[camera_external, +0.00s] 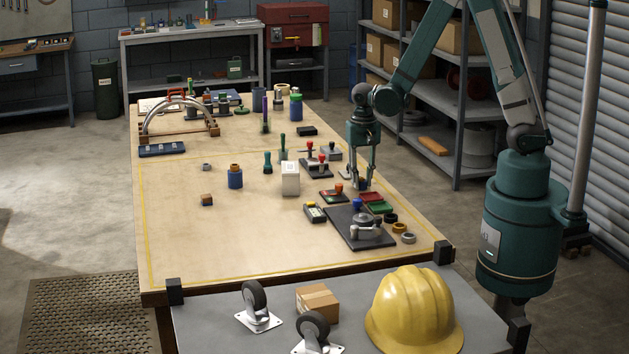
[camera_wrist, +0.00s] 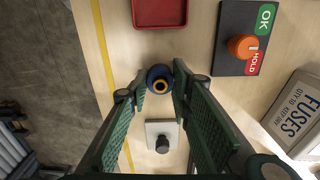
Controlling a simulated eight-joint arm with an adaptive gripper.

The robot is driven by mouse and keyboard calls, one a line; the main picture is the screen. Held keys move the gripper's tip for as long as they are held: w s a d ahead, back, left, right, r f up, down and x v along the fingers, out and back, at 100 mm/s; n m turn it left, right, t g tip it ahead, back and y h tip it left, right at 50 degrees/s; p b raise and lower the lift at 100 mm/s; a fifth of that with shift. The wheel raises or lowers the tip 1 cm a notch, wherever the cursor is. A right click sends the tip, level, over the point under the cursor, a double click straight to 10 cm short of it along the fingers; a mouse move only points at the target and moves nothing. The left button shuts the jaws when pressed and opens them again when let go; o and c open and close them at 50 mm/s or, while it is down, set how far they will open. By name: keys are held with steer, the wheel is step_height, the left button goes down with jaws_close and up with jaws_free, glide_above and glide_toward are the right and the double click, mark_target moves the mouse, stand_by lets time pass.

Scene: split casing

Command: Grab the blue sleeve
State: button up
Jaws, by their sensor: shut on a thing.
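The blue sleeve (camera_wrist: 153,73) shows in the wrist view as a short dark blue round piece with a yellow ring and a dark centre. It sits between the tips of my gripper (camera_wrist: 159,88), and the green fingers press on it from both sides. In the external view my gripper (camera_external: 364,187) points down at the right side of the wooden table, with its tips low near the tabletop. The sleeve is hard to make out there. I cannot tell whether it touches the table.
A red tray (camera_wrist: 160,13) lies just beyond the sleeve. An OK/HOLD panel (camera_wrist: 231,66) with an orange knob and a white FUSES box (camera_wrist: 298,112) are to the right. A pale plate with a black knob (camera_wrist: 163,144) lies below.

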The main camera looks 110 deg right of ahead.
mark_target(361, 178)
steer(key=shift+r, duration=0.2)
steer(key=shift+r, duration=4.8)
steer(key=shift+w, duration=0.1)
